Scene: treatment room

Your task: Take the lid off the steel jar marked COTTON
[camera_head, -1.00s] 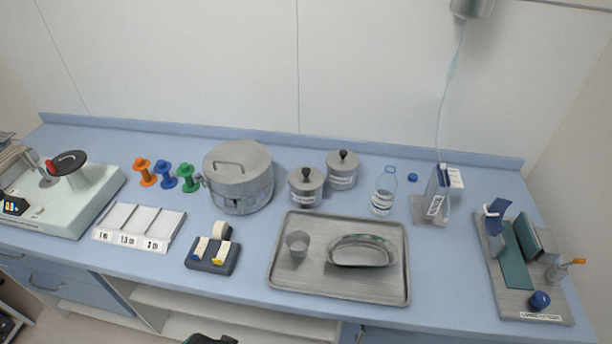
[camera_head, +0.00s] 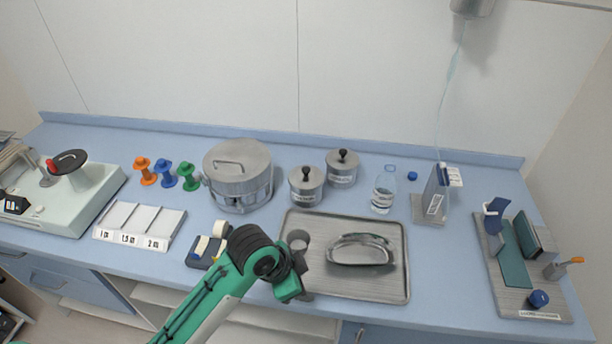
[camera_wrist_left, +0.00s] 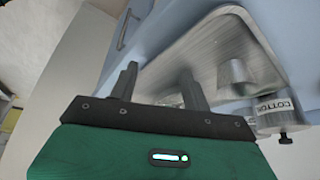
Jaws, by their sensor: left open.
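The steel jar marked COTTON (camera_wrist_left: 275,108) shows in the left wrist view at the right, its black knob (camera_wrist_left: 285,138) pointing down in the picture. In the head view it appears to be the front steel jar (camera_head: 306,188), just behind the tray, with its lid (camera_head: 306,174) on. The label is too small to read there. My left gripper (camera_wrist_left: 160,72) is open and empty. In the head view my left gripper (camera_head: 304,278) is over the tray's front left part, well in front of the jar. My right gripper is not in view.
The steel tray (camera_head: 345,290) holds a small cup (camera_head: 298,237) and a kidney dish (camera_head: 360,251). A second lidded jar (camera_head: 342,168) stands behind right, a large steel drum (camera_head: 240,178) left, a bottle (camera_head: 384,191) right. A tape dispenser (camera_head: 197,262) is near my arm.

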